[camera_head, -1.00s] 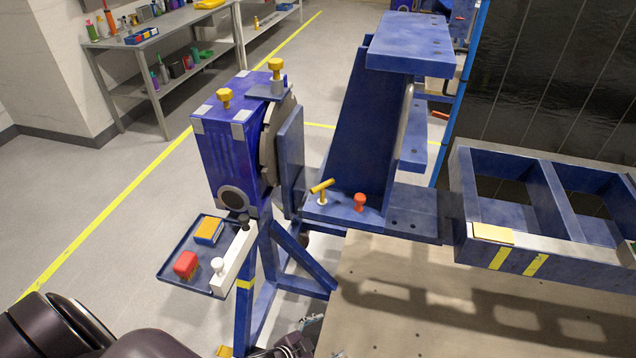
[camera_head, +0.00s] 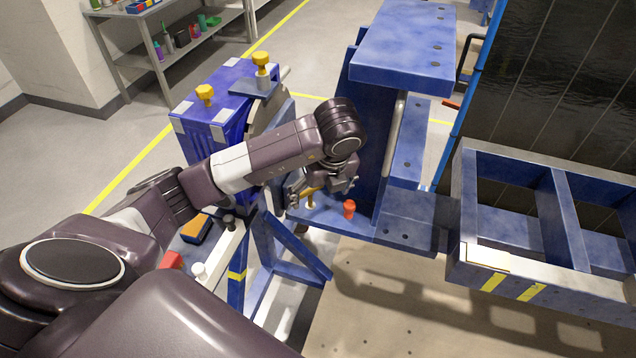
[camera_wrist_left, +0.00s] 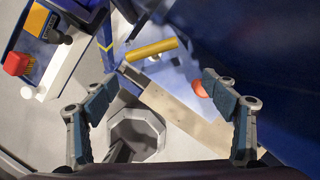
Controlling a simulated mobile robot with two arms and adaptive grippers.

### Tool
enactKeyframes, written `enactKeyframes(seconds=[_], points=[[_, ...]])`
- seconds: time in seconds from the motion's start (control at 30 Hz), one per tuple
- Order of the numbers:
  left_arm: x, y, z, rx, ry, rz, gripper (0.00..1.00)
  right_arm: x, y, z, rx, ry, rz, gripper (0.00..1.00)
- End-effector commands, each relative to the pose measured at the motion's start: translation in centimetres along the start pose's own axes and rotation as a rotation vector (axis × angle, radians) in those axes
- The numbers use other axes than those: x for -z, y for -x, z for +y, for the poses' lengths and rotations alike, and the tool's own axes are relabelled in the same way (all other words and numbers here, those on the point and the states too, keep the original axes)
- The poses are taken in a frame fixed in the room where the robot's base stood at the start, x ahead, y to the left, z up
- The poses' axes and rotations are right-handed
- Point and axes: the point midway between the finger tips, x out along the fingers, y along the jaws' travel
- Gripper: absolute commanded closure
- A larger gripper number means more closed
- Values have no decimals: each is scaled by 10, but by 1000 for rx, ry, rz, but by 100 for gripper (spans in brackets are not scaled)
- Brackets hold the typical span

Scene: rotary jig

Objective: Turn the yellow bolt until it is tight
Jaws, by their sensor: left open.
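The yellow bolt (camera_head: 310,198) has a T-shaped bar handle and stands on the blue jig plate, partly covered by my left gripper in the head view. In the left wrist view the yellow bolt (camera_wrist_left: 151,49) lies ahead of the fingers, its bar slanting. My left gripper (camera_head: 322,190) is open above it, with nothing between its fingers; both fingers (camera_wrist_left: 160,84) show spread apart in the wrist view. A red-orange bolt (camera_head: 349,209) stands just right of it, and shows near the right finger in the wrist view (camera_wrist_left: 200,89). My right gripper is out of view.
A tall blue upright (camera_head: 370,140) rises close behind my gripper. The blue gearbox (camera_head: 205,130), with yellow knobs on top, stands left of it, under my forearm. A side tray (camera_head: 186,252) with small parts is partly hidden by my arm. A blue frame (camera_head: 500,262) lies right.

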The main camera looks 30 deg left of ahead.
Motion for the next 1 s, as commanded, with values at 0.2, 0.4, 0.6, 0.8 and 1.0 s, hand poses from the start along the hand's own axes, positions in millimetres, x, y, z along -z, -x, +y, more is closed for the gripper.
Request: enactKeyframes(seconds=[0.2, 0.4, 0.6, 0.8, 1.0], points=[[-21, 1, 10, -25, 52, -87, 21, 13, -3, 9, -11, -3, 19, 47], [-25, -28, 12, -29, 51, -85, 21, -1, 4, 8, -9, -3, 0, 47], [-27, -55, 12, -26, 49, -84, 21, -13, 12, 6, -7, -3, -19, 47], [-27, -65, 11, -22, 48, -85, 21, -6, 12, 6, -7, -2, -10, 47], [-27, -65, 11, -22, 48, -85, 22, 1, 12, 7, -8, -1, 1, 47]])
